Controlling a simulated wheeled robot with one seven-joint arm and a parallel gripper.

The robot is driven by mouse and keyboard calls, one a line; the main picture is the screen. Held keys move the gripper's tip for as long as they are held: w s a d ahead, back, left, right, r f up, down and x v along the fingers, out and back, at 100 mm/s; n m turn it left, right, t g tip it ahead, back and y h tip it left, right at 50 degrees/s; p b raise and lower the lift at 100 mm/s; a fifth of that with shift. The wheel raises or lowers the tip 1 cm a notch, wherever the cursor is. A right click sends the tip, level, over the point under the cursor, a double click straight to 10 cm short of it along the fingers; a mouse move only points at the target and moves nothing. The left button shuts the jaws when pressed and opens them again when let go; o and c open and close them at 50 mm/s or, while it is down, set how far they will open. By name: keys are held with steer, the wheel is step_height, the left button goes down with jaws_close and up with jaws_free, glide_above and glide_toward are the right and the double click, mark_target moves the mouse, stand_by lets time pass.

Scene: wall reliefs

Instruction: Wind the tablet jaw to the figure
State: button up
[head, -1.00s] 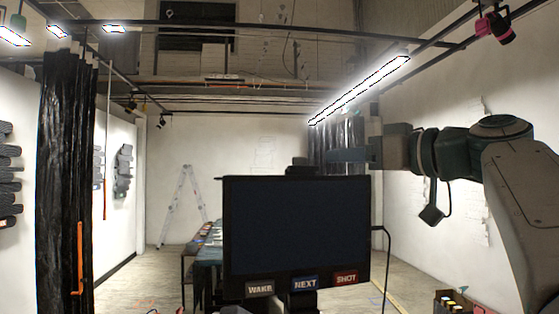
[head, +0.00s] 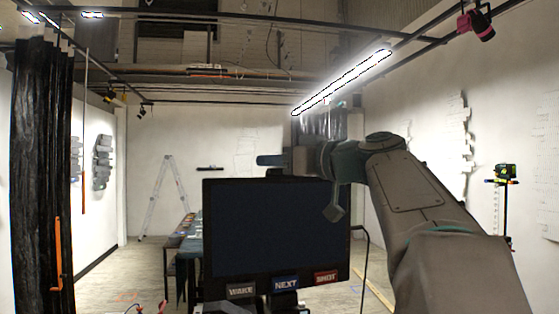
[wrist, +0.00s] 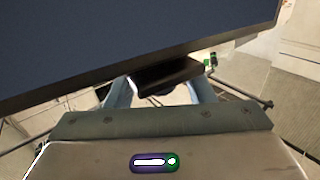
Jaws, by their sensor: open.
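The tablet (head: 278,230) stands in front of me with a dark, blank screen and WAKE, NEXT and SHOT labels below it. A black clamp-like block, perhaps its jaw, shows in the wrist view (wrist: 165,76) past the tablet's edge, between my finger lines. No figure or scale is readable on the tablet mount.
A green laser device (head: 505,172) stands on a pole at the right. A black curtain (head: 40,180) hangs at the left.

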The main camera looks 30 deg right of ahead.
steer(key=c, duration=0.9)
steer(key=shift+c, duration=0.2)
steer(key=shift+f+m+h+b, duration=0.1)
steer(key=shift+m+h+b, duration=0.2)
steer(key=shift+h+b, duration=0.15)
steer(key=shift+m+t+h+b, duration=0.4)
steer(key=shift+m+h+b, duration=0.1)
steer(key=shift+h, duration=0.35)
steer(key=m+h, duration=0.2)
steer(key=shift+h+b, duration=0.35)
steer(key=shift+h, duration=0.05)
steer(key=shift+r+m+g+h+p, duration=0.15)
steer(key=shift+m+h+p, duration=0.35)
steer(key=shift+m+h, duration=0.9)
steer(key=shift+r+m+g+h+p, duration=0.15)
steer(key=shift+m+h+p, duration=0.5)
steer(key=shift+h, duration=1.35)
steer(key=shift+f+m+g+h+p, duration=0.1)
steer(key=shift+m+g+h+p, duration=0.1)
steer(key=shift+m+g+h, duration=0.85)
steer(key=shift+f+m+g+h+p, duration=0.15)
steer(key=shift+m+g+h, duration=0.3)
steer(key=shift+m+h, duration=1.05)
steer(key=shift+r+m+g+h+p, duration=0.15)
steer(key=shift+m+g+h+p, duration=0.65)
steer(key=shift+m+g+h, duration=0.9)
steer(key=shift+m+g+h+p, duration=1.05)
steer(key=shift+g+h, duration=0.2)
steer(key=shift+g, duration=0.85)
